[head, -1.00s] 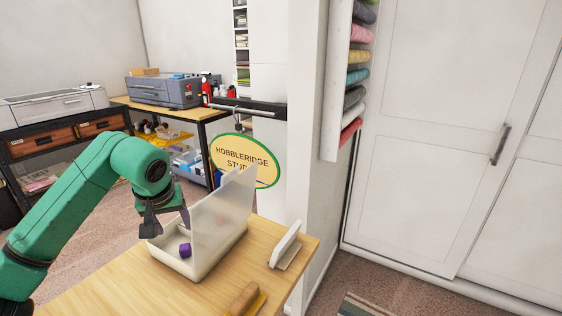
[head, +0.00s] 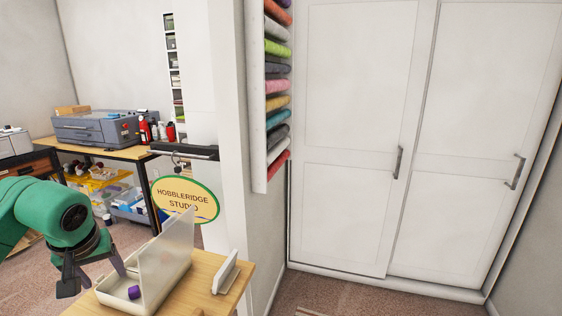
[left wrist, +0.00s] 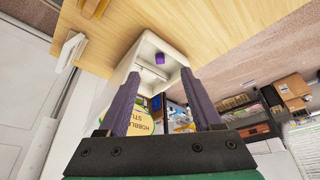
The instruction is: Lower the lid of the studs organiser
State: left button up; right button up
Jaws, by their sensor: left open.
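The studs organiser (head: 120,301) is a pale box on the wooden table at the lower left of the head view. Its translucent lid (head: 168,250) stands raised, nearly upright. A small purple piece (head: 134,292) lies inside the box; it also shows in the left wrist view (left wrist: 160,58). My left gripper (head: 95,280) is open and empty at the left, open side of the organiser, apart from the lid as far as I can tell. In the left wrist view the organiser (left wrist: 176,45) is beyond the open fingers (left wrist: 160,76). My right gripper is not in view.
A white upright object on a stand (head: 226,272) is on the table right of the organiser. An oval sign (head: 186,199) hangs behind it from a dark bar. A workbench with a grey machine (head: 98,129) stands at the back left. White cupboard doors (head: 350,130) fill the right.

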aim_at(159, 262)
jog(key=k+l, duration=0.8)
jog(key=k, duration=0.2)
